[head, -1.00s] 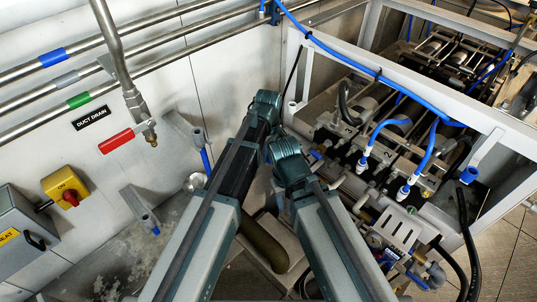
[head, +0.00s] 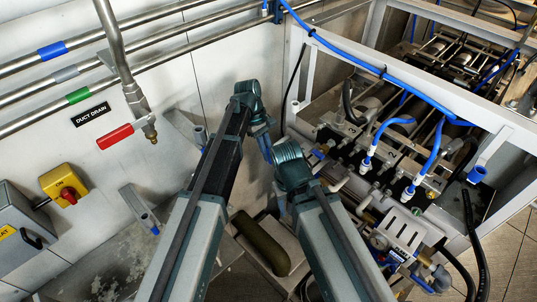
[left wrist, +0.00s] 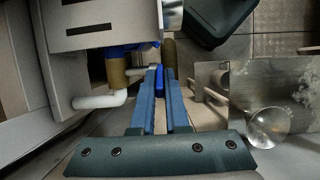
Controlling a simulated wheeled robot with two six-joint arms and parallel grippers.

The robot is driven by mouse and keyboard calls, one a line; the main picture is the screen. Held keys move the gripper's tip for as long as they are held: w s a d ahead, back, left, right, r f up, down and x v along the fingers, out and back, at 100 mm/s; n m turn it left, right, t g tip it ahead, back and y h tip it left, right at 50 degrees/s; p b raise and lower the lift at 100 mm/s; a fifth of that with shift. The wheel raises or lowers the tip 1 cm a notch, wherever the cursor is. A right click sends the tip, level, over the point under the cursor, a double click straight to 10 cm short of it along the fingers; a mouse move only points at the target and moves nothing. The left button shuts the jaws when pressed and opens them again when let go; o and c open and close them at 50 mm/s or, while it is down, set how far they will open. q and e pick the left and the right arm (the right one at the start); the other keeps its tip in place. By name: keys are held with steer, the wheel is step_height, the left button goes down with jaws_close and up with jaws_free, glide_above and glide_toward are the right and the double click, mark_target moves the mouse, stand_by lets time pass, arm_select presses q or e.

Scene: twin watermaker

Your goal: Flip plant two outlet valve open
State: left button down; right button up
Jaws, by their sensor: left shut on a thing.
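My left gripper (head: 267,153) shows partly in the head view, between my two arms beside the pump frame. In the left wrist view my left gripper (left wrist: 161,72) has its blue fingers closed on a darker blue valve lever (left wrist: 159,82). A brass valve body (left wrist: 117,72) with a blue part above it sits just left of the fingers. A white pipe elbow (left wrist: 100,100) leaves it. Whether this valve is open or closed cannot be told. My right arm shows in the head view, but its gripper is hidden.
A metal frame (head: 405,66) with pumps and blue hoses (head: 433,150) stands at the right. A red duct drain handle (head: 115,135) and a yellow switch box (head: 63,186) are on the left wall. A metal funnel (left wrist: 268,127) is right of the gripper in the left wrist view.

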arm_select(q)
steer(key=c, duration=0.9)
jaws_free()
steer(key=p+v, duration=1.1)
steer(key=v, duration=0.1)
